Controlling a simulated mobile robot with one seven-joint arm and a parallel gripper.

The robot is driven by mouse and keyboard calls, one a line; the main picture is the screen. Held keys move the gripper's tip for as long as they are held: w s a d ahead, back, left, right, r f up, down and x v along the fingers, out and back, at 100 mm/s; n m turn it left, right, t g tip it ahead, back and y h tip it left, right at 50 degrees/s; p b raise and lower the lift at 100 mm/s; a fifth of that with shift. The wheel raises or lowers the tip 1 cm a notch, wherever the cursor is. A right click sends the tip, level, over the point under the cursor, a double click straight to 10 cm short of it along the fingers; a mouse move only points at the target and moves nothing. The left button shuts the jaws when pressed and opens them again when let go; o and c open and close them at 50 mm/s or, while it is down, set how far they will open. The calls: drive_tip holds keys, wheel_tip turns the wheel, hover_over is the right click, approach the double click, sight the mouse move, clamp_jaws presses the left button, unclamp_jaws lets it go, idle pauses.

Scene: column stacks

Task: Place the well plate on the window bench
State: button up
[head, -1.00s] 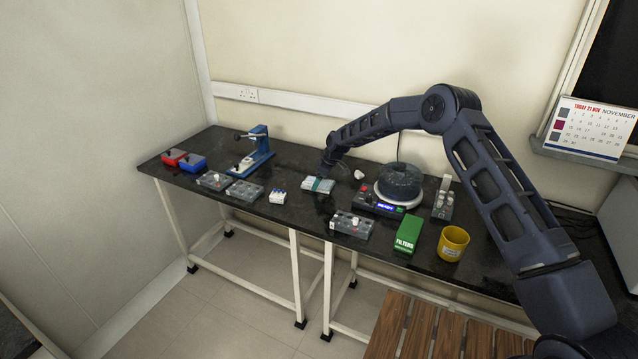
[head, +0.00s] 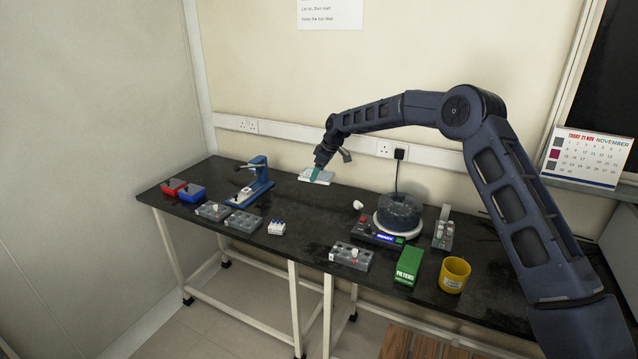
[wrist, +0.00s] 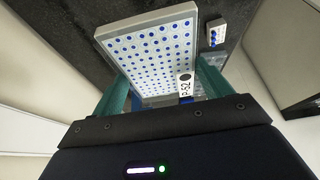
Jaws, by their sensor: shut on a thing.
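The well plate (wrist: 150,50) is a pale flat plate with rows of blue wells and a label reading P-52. My gripper (wrist: 160,95) is shut on it, with a green finger on either side. In the head view the plate (head: 316,176) is held by my gripper (head: 316,172) over the back part of the black bench (head: 310,222), near the wall. It appears raised above the bench top. I cannot tell from the pictures whether this bench is the window bench.
A stirrer-like device (head: 400,215), a green filters box (head: 408,266) and a yellow cup (head: 454,274) stand on the right. A blue press (head: 258,180), small racks (head: 243,220) and red and blue boxes (head: 184,188) are on the left.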

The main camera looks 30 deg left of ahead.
drive_tip(key=shift+r, duration=0.6)
drive_tip(key=w+d+r, duration=0.1)
drive_tip(key=w+d, duration=0.4)
drive_tip(key=d, duration=0.6)
drive_tip(key=w+d+r, duration=0.1)
drive_tip(key=w+d, duration=0.4)
drive_tip(key=d, duration=0.6)
drive_tip(key=s+d+m, duration=0.1)
drive_tip(key=s+d, duration=0.2)
drive_tip(key=d, duration=3.6)
drive_tip(key=s+d+f, duration=0.2)
drive_tip(key=s+d, duration=1.1)
drive_tip(key=d, duration=0.3)
drive_tip(key=f, duration=1.9)
drive_tip(key=shift+w+a+f, duration=0.2)
drive_tip(key=shift+f, duration=0.2)
